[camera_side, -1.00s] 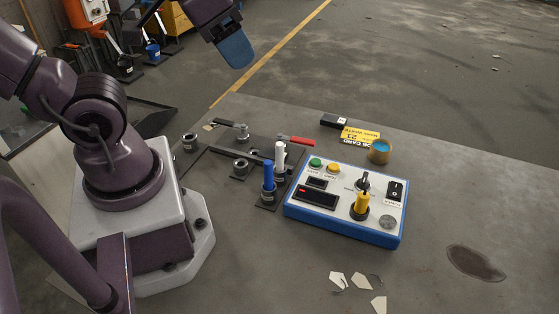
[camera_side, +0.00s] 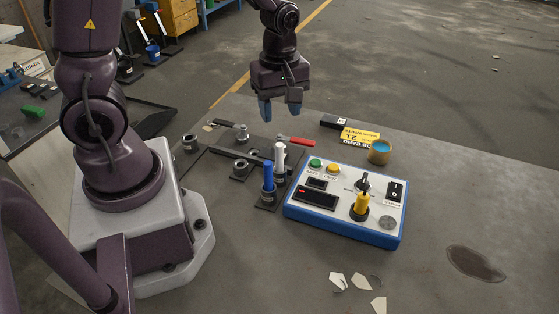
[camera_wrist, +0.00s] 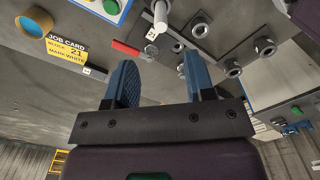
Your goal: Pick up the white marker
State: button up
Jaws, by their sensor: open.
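The white marker (camera_side: 280,158) stands upright in a dark holder on the black fixture plate, just behind the blue marker (camera_side: 267,176). It also shows in the wrist view (camera_wrist: 158,16) near the top, beyond the fingertips. My gripper (camera_side: 280,108) is open and empty, its blue fingers pointing down above the table, behind the white marker and higher than it. In the wrist view my gripper's two fingers (camera_wrist: 160,80) are spread apart with nothing between them.
The blue-edged control box (camera_side: 340,225) with buttons stands right of the markers. A red-handled tool (camera_side: 296,141), a yellow job card (camera_side: 360,136) and a round tan container of blue (camera_side: 379,152) lie behind. Metal nuts and posts (camera_side: 241,134) stand on the plate. The table's right side is mostly clear.

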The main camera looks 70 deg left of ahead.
aim_at(280, 156)
notch_tip(280, 156, down, 12)
jog(key=shift+f, duration=0.2)
grip_shut()
dwell(0.5)
